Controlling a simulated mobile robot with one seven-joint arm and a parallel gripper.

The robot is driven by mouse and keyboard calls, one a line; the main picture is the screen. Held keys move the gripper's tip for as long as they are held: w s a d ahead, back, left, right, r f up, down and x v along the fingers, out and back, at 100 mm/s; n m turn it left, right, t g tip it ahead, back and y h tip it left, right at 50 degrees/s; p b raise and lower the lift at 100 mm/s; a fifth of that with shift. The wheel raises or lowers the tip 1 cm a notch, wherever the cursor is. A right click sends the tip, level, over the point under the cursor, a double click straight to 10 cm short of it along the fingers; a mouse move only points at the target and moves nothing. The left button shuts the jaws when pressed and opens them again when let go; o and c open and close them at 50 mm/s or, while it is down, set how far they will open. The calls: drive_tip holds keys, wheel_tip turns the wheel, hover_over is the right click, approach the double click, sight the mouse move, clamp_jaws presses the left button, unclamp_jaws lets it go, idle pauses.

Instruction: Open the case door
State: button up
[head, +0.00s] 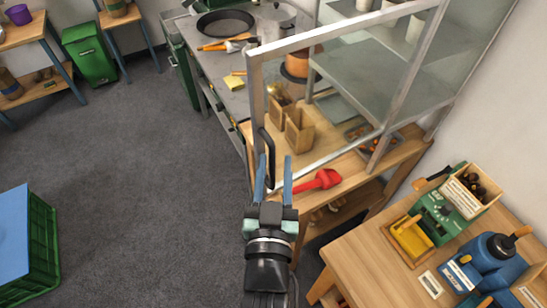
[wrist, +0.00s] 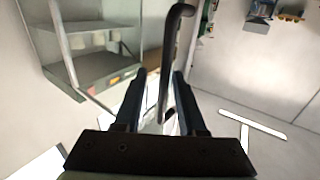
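The glass case (head: 400,75) with a pale metal frame stands on a wooden counter. Its framed glass door (head: 345,90) faces me; I cannot tell for sure whether it is fully shut. A black upright bar handle (head: 267,158) is at the door's left edge. My gripper (head: 273,165) is at the handle's lower part, its two blue fingers apart. In the wrist view the handle (wrist: 168,65) runs up between the dark fingers (wrist: 158,85), nearer the right one, with a gap showing on its left. Contact with the right finger is unclear.
A red scoop (head: 320,181) lies on the counter ledge just right of my gripper. Wooden bins (head: 298,132) show through the glass. A wooden table (head: 375,255) with green and blue devices is at lower right. The grey floor on the left is open, with a green crate (head: 42,245).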

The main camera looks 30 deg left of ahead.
drive_tip(key=shift+s+f, duration=0.1)
drive_tip(key=shift+s, duration=0.05)
drive_tip(key=shift+s, duration=0.15)
drive_tip(key=b+v, duration=0.4)
drive_tip(key=v, duration=0.8)
drive_tip(key=shift+s, duration=0.2)
drive_tip(key=shift+d, duration=0.15)
drive_tip(key=w+d+r+m+t+h+b, duration=0.1)
drive_tip(key=w+r+m+t+h, duration=0.15)
drive_tip(key=w+r, duration=0.5)
drive_tip(key=w+d+r+m+t+h+b, duration=0.15)
drive_tip(key=w+r+t, duration=0.25)
drive_tip(key=r, duration=0.6)
drive_tip(key=d+r+m+t+h+b, duration=0.1)
drive_tip(key=d+r, duration=0.3)
drive_tip(key=r, duration=0.6)
drive_tip(key=s+d+r+t+h, duration=0.1)
drive_tip(key=d+r+t+h, duration=0.2)
drive_tip(key=r, duration=0.8)
drive_tip(key=shift+d+m+t+h+b, duration=0.4)
drive_tip(key=shift+d+t, duration=0.15)
drive_tip(key=shift+d, duration=0.4)
